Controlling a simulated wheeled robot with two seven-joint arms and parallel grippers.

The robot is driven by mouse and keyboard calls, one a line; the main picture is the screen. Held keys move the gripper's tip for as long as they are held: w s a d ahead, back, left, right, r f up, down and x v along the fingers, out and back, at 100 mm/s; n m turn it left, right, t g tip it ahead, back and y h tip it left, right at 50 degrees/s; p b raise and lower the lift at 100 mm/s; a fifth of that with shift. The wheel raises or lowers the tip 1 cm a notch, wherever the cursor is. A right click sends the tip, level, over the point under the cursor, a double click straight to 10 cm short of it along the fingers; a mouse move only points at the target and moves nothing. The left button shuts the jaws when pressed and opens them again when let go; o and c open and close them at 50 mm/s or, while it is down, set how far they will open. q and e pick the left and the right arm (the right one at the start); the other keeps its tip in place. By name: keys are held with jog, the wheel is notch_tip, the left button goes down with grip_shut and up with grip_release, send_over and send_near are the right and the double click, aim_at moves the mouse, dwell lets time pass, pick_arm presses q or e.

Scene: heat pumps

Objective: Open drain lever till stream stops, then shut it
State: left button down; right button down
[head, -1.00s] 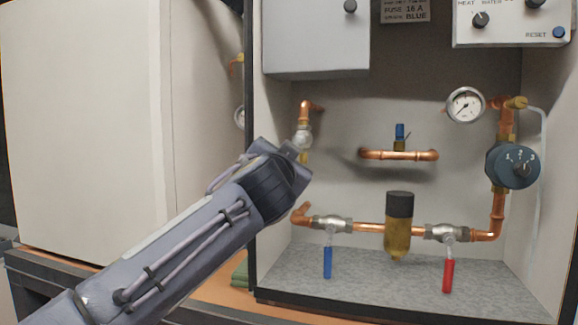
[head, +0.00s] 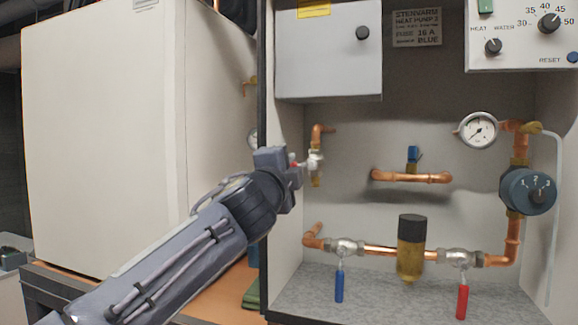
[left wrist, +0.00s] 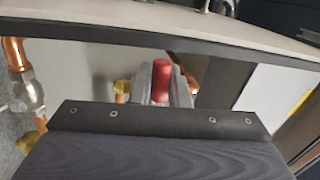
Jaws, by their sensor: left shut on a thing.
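The drain valve (head: 316,162) hangs on a short copper elbow at the left of the open cabinet, with a brass outlet below it. I see no stream under the outlet. My left gripper (head: 298,174) is at the valve's left side, and a bit of red shows between it and the valve. In the left wrist view the red lever grip (left wrist: 162,80) stands between the fingers, which are shut on it. The rest of the lever is hidden by the gripper. My right gripper is not in view.
A pressure gauge (head: 478,130) is at upper right, above a dark blue pump (head: 528,191). Below are a blue-handled valve (head: 339,286), a brass filter (head: 411,247) and a red-handled valve (head: 462,301). A grey box (head: 328,52) hangs above the drain valve.

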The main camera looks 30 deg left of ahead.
pick_arm(q)
jog(key=shift+r+m, duration=0.2)
jog(key=shift+m, duration=0.4)
jog(key=c, duration=1.4)
grip_release()
jog(key=shift+c, duration=0.2)
jog(key=shift+s, duration=0.15)
jog(key=shift+s+d+f, duration=0.1)
jog(key=shift+s, duration=0.2)
jog(key=b+v, duration=0.1)
jog(key=v, duration=0.6)
jog(key=shift+b, duration=0.35)
